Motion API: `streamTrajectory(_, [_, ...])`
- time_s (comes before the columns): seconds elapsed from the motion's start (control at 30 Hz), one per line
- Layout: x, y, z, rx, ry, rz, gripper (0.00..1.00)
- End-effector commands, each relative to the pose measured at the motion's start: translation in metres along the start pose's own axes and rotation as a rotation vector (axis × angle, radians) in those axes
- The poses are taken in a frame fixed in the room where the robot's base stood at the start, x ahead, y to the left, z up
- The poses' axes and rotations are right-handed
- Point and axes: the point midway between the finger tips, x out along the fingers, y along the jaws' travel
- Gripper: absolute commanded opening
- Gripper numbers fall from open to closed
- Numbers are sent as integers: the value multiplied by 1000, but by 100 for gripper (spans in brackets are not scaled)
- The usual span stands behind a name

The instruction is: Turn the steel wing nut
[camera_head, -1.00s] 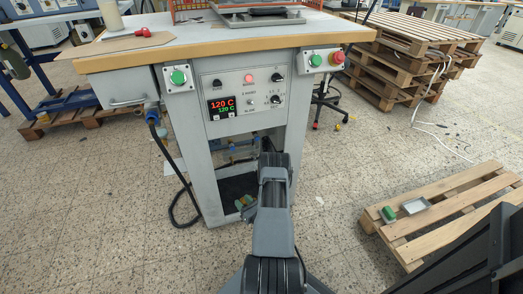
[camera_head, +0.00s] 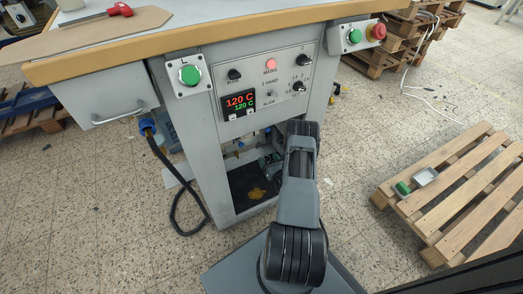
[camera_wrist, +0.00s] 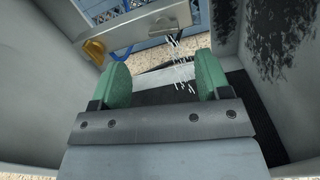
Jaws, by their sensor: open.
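My gripper (camera_wrist: 163,78) is open in the wrist view, its two green fingers wide apart with nothing held between them. It is inside the press stand's lower opening. Beyond the fingertips is a pale metal bar (camera_wrist: 138,30). A small grey metal piece (camera_wrist: 172,40) sits at the bar's lower edge, ahead of the fingers and apart from them; I cannot tell whether it is the steel wing nut.
Thin white streaks (camera_wrist: 180,68) show beyond the fingers. Grey cabinet walls stand close on both sides. The control panel (camera_head: 264,84) reads 120 C above the opening. A black cable (camera_head: 172,185) hangs at left. A wooden pallet (camera_head: 470,190) lies at right.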

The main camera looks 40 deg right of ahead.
Motion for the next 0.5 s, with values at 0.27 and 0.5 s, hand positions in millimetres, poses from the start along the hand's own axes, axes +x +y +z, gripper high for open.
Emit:
streamTrajectory(0.27, [48,-2,-2,-1,-2,-2,70])
streamTrajectory(0.5, [72,-1,0,-1,-2,-1,70])
